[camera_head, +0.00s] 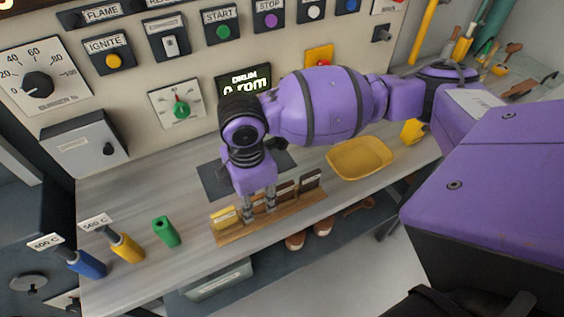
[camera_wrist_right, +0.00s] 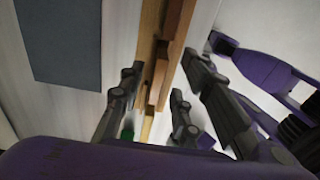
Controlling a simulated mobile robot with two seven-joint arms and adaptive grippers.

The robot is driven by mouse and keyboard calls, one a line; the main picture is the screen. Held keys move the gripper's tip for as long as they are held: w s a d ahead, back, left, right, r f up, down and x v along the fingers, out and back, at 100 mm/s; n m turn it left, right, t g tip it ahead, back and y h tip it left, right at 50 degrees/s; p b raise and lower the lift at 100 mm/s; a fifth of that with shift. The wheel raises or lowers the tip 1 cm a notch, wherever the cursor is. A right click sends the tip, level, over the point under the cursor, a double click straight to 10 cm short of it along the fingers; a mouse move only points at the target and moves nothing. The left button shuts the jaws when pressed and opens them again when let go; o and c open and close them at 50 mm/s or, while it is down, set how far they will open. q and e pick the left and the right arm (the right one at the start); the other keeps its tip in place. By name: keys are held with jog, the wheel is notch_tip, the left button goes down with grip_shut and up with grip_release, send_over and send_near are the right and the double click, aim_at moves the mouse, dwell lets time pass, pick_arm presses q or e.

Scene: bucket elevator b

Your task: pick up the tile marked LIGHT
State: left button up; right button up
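A wooden rack (camera_head: 230,237) stands near the bench's front edge and holds a row of small upright tiles. A yellow tile (camera_head: 223,217) is at its left end; dark brown tiles (camera_head: 311,180) are toward its right end. Their lettering is too small to read, so I cannot tell which is LIGHT. My right gripper (camera_head: 259,211) points down at the rack's middle, its fingers hiding part of the row. In the wrist view its fingers stand apart, open, on either side of the rack (camera_wrist_right: 177,30) and a brown tile (camera_wrist_right: 158,75).
A yellow tray (camera_head: 360,158) is right of the rack, and a dark mat (camera_head: 212,180) lies behind it. Green (camera_head: 166,231), yellow (camera_head: 126,247) and blue (camera_head: 88,264) handles stand on the left. A control panel (camera_head: 140,85) rises behind the bench.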

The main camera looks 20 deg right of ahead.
jog(key=shift+w+f, duration=0.2)
jog(key=shift+f, duration=0.8)
grip_shut()
jog(key=shift+r, duration=0.15)
